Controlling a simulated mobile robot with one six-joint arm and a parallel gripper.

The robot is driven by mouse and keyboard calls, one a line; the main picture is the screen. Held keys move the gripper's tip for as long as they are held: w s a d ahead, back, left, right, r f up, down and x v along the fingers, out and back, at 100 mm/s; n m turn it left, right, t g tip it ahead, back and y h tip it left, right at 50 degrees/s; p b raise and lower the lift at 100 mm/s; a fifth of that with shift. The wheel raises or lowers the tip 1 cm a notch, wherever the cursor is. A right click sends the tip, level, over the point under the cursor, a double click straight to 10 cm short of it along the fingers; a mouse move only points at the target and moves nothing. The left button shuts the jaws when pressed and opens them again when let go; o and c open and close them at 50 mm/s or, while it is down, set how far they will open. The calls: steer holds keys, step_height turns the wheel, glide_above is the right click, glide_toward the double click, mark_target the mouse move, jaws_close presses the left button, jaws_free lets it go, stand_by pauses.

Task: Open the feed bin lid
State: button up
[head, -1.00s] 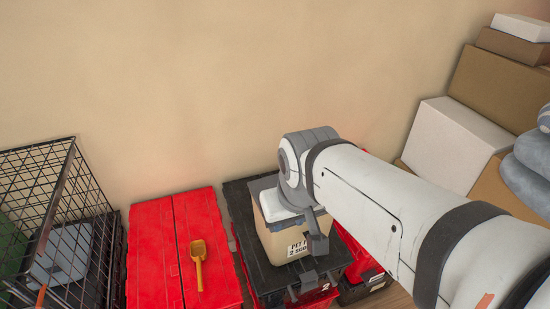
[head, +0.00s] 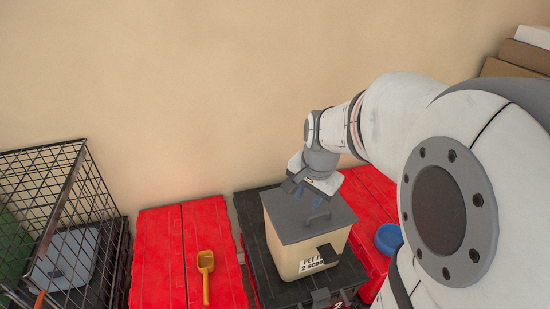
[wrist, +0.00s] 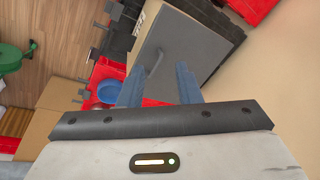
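The feed bin (head: 290,258) is a cream box with a printed label on its front, partly covered by a dark latch-like piece. Its grey lid (head: 292,222) lies flat on top and looks closed. My gripper (head: 309,196) is over the lid's back right part, behind the handle. In the wrist view, its two blue fingers (wrist: 159,86) are apart with nothing held between them. I cannot tell the exact gap between fingers and lid.
The bin stands on a black tote (head: 258,262). A red tote (head: 160,250) with a yellow scoop (head: 206,272) is left, beside a wire cage (head: 60,225). A blue bowl (head: 388,238) sits right, on red. The wall (head: 200,90) rises close behind.

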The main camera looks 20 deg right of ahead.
mark_target(316, 216)
steer(key=w+d+f+m, duration=0.2)
steer(key=f, duration=0.3)
steer(key=w+d+f+m, duration=0.2)
steer(key=f, duration=0.3)
steer(key=w+d+f+m+b, duration=0.1)
steer(key=w+d+f+m, duration=0.1)
steer(key=w+f, duration=0.1)
steer(key=shift+d+f, duration=0.3)
steer(key=shift+f, duration=0.6)
steer(key=shift+c, duration=0.4)
jaws_close()
